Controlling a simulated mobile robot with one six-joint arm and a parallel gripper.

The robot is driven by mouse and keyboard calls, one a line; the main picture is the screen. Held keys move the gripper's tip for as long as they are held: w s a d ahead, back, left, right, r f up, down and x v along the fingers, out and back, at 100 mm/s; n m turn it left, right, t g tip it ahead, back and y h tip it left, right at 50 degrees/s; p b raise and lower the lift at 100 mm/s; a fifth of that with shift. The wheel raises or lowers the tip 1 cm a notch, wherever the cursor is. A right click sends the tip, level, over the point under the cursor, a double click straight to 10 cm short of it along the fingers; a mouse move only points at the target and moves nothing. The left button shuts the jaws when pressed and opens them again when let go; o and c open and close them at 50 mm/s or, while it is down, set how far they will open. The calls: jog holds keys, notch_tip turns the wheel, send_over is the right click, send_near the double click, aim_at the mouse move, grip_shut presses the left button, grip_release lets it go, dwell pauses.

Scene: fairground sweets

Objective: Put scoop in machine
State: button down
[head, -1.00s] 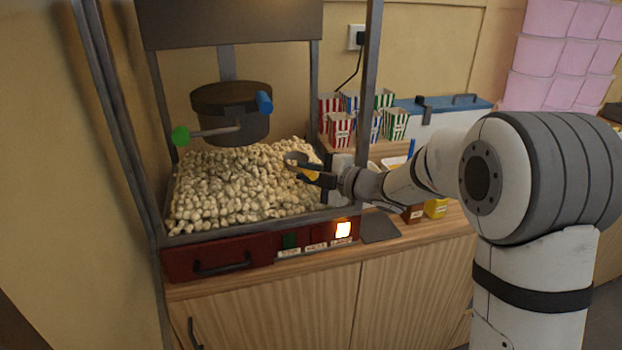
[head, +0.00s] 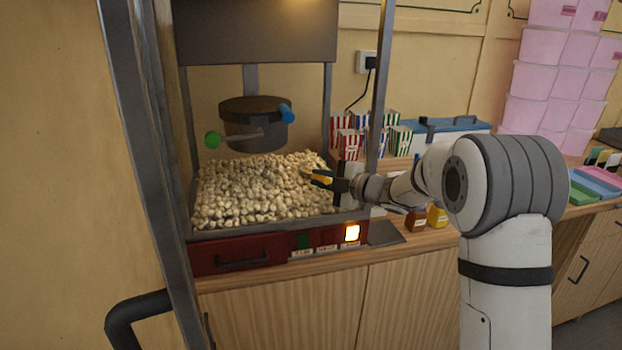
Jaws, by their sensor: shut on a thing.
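The popcorn machine (head: 262,227) stands on the wooden counter, its cabinet holding a large heap of popcorn (head: 255,190). A dark kettle (head: 257,130) with a green knob and a blue knob hangs above the heap. My gripper (head: 328,182) is at the right side of the machine, over the right edge of the popcorn. It is shut on the scoop (head: 319,178), whose yellow handle shows between the dark fingers. The scoop's bowl is hard to make out against the popcorn, and I cannot tell how deep it sits.
A metal post (head: 382,90) of the machine stands close to my arm. Striped popcorn boxes (head: 350,143) and a blue-lidded cooler (head: 455,127) stand behind. A yellow container (head: 437,216) sits on the counter below my arm. A lit button (head: 352,233) is on the machine's front.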

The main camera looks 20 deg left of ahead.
jog(key=shift+w+d+f, duration=0.1)
jog(key=shift+w, duration=0.2)
jog(key=c, duration=1.3)
grip_release()
jog(key=shift+d, duration=0.2)
